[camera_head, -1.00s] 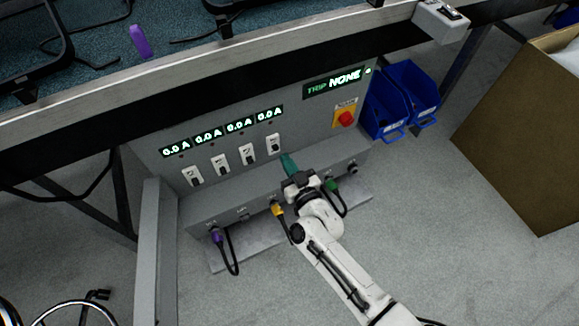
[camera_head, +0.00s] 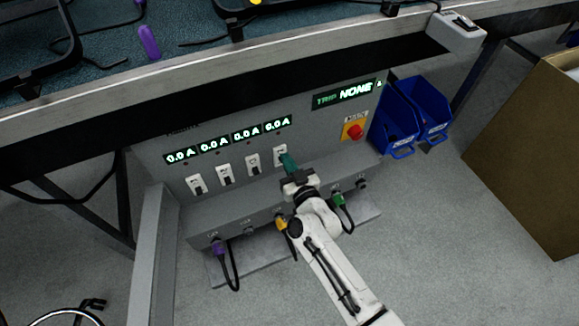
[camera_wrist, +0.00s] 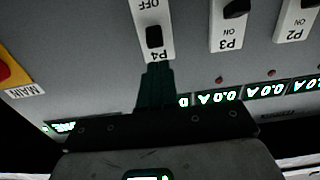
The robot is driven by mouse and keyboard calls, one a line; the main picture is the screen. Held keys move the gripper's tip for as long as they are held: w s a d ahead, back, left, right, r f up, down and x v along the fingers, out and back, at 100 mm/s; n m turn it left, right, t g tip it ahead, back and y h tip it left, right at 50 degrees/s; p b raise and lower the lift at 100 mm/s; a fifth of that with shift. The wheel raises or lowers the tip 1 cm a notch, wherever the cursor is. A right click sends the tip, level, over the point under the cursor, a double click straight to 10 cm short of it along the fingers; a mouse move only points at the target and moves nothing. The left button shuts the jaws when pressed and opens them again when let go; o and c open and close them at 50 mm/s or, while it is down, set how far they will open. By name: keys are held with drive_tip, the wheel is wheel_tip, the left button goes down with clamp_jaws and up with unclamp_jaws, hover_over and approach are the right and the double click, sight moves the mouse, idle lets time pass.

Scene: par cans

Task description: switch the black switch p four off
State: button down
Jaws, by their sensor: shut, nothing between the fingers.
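Switch P4 (camera_head: 280,155) is the rightmost of a row of switches on the grey panel. In the wrist view, upside down, the black lever of switch P4 (camera_wrist: 154,37) sits by the P4 label, away from OFF, where P3 shows its ON mark. My gripper (camera_head: 288,163) is shut and empty, its green fingertips just below and right of switch P4 in the head view. In the wrist view the tips of my gripper (camera_wrist: 158,72) reach the P4 end of the plate. I cannot tell whether they touch it.
Switch P3 (camera_head: 253,163) is beside P4, with more switches to its left. A red main knob (camera_head: 354,131) is to the right. A ledge (camera_head: 245,210) with plugged cables runs below. Blue bins (camera_head: 400,122) and a cardboard box (camera_head: 525,150) stand further right.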

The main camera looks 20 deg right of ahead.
drive_tip(key=shift+w+b, duration=0.5)
drive_tip(key=shift+w, duration=0.35)
drive_tip(key=s+p, duration=0.1)
drive_tip(key=s, duration=0.1)
drive_tip(key=s+f+p, duration=0.1)
drive_tip(key=s, duration=0.2)
idle(0.5)
